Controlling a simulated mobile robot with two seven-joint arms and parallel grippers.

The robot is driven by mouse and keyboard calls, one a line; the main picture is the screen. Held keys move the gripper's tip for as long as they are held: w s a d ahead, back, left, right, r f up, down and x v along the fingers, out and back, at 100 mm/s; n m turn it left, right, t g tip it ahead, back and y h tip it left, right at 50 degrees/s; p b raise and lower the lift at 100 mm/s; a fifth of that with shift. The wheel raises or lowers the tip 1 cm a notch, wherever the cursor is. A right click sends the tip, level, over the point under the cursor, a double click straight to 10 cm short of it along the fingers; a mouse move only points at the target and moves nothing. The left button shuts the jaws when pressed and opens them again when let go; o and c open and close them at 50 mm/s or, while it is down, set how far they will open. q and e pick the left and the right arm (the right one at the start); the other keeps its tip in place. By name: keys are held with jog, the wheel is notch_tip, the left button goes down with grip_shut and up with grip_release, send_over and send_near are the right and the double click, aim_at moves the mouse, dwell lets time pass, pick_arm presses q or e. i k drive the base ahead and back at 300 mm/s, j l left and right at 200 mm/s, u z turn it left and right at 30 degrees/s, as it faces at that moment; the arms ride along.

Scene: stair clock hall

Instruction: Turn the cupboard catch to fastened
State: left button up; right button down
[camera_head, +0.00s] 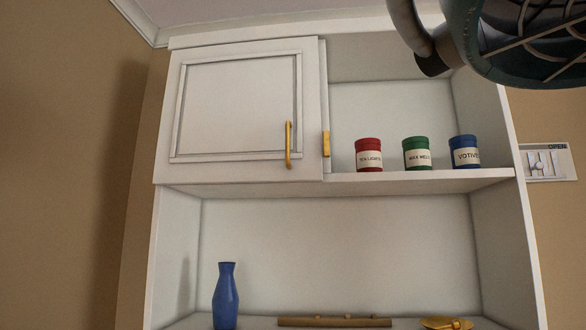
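A white cupboard door (238,105) with a framed panel is at the upper left of the white wall unit and looks shut. A gold vertical handle (288,146) is on its lower right. A small upright gold piece (326,144) sits at the divider just right of the door; it may be the catch, but its setting is not clear. Neither gripper can be made out.
Red (369,156), green (417,154) and blue (465,152) labelled tins stand on the open upper shelf. Below are a blue vase (226,296), a wooden rail (334,321) and a gold item (446,323). A dark teal barred shape (500,45) blocks the top right.

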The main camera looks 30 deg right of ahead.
aim_at(326, 136)
jog(key=z, duration=1.1)
